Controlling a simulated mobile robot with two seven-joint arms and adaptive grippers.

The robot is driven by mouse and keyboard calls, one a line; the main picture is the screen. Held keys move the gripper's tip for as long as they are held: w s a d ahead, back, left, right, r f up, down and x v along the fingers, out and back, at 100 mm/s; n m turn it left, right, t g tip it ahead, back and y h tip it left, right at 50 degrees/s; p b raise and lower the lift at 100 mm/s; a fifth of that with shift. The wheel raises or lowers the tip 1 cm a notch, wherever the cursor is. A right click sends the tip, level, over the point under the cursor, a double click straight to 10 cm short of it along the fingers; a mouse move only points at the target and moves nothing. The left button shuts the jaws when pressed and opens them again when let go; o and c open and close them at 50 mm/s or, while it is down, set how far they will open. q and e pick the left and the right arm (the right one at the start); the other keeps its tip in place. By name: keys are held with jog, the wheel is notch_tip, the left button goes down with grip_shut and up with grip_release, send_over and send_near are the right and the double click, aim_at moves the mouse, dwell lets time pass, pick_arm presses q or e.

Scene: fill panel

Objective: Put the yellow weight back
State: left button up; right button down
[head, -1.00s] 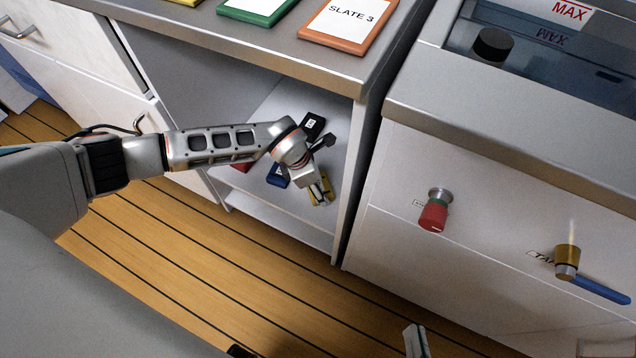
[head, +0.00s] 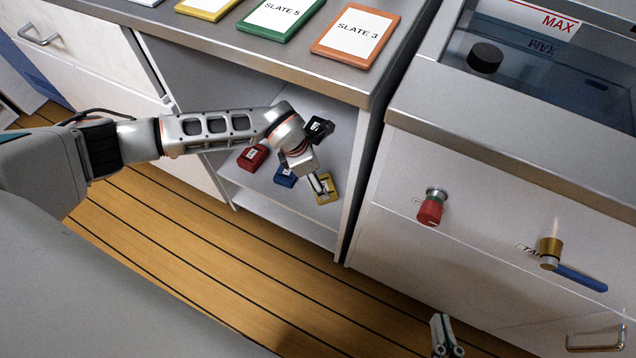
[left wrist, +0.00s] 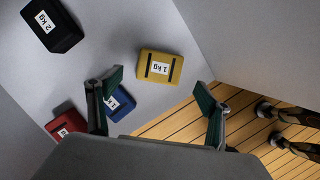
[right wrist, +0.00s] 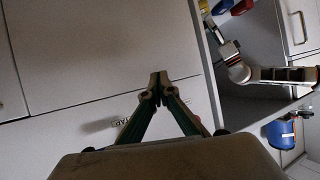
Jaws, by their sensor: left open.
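The yellow weight (head: 328,189), labelled 1 kg, rests on the grey shelf inside the open cabinet, near its front right edge. In the left wrist view the yellow weight (left wrist: 160,66) lies beyond the fingertips and between their lines, with a gap. My left gripper (head: 318,183) is open and empty just beside it in the head view; its spread fingers also show in the left wrist view (left wrist: 160,92). My right gripper (head: 444,330) is low in front of the drawers; in the right wrist view its fingertips (right wrist: 157,88) meet with nothing between them.
A black weight (head: 318,129), a red weight (head: 252,157) and a blue weight (head: 285,176) share the shelf. Coloured slates (head: 357,34) lie on the counter above. A water tank (head: 545,70), a red knob (head: 431,208) and a blue-handled tap (head: 580,278) are at the right.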

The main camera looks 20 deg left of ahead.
pick_arm(q)
jog(key=p+v, duration=0.1)
jog(key=v, duration=0.4)
jog(key=shift+s+a+r+p, duration=0.15)
jog(key=shift+s+p, duration=0.05)
jog(key=shift+p, duration=0.1)
pick_arm(e)
jog(key=shift+s+d+f+n+g, duration=0.3)
jog(key=shift+s+d+f, duration=0.2)
jog(key=shift+d+f, duration=0.2)
